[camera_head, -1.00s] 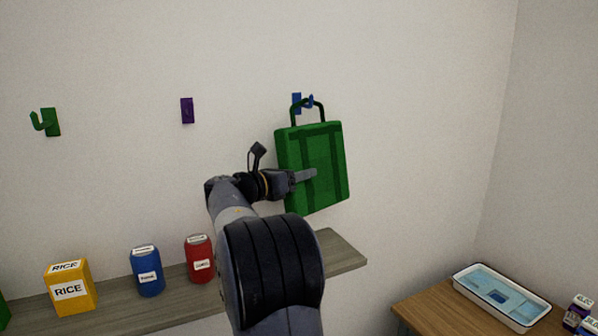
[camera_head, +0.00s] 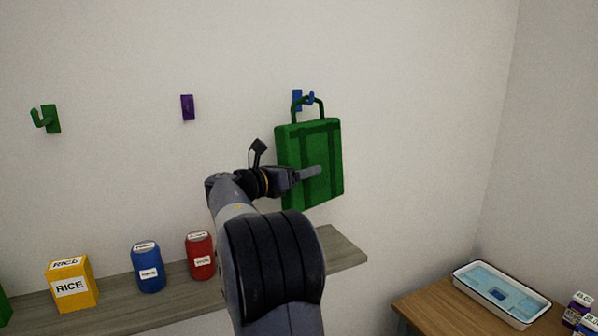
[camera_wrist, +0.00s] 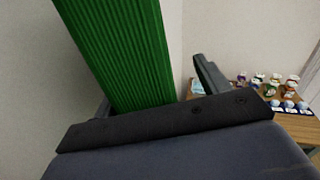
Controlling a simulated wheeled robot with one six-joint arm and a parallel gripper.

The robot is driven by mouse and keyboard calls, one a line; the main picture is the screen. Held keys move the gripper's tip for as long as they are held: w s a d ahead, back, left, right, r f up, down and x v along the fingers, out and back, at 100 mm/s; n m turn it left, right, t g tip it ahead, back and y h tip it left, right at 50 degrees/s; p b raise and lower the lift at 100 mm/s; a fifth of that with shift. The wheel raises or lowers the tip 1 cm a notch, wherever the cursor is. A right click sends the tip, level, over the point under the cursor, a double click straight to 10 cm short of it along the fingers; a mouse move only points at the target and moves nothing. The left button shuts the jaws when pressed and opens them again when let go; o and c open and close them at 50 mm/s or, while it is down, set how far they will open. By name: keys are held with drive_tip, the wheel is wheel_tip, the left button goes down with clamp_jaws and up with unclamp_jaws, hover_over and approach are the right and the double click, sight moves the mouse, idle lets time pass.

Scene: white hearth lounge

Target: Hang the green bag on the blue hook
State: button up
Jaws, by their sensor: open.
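The green bag (camera_head: 325,150) hangs upright against the wall, its handle loop at the blue hook (camera_head: 297,100). The handle appears to pass over the hook's arm, though the exact contact is small to see. My gripper (camera_head: 308,174) is open in front of the bag's lower middle and hides part of it. In the wrist view the bag's ribbed green side (camera_wrist: 125,50) rises close beyond the gripper (camera_wrist: 165,105), and a finger shows to the right of it.
A green hook (camera_head: 50,119) and a purple hook (camera_head: 187,108) are on the wall to the left, both empty. A shelf (camera_head: 345,250) below holds a rice box (camera_head: 70,287), a blue can (camera_head: 148,270) and a red can (camera_head: 200,258). A wooden table (camera_head: 425,306) bears a white tray (camera_head: 458,270).

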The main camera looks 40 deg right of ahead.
drive_tip(key=a+b, duration=0.2)
drive_tip(key=a, duration=0.8)
drive_tip(key=shift+w+a, duration=0.25)
drive_tip(key=shift+a, duration=0.15)
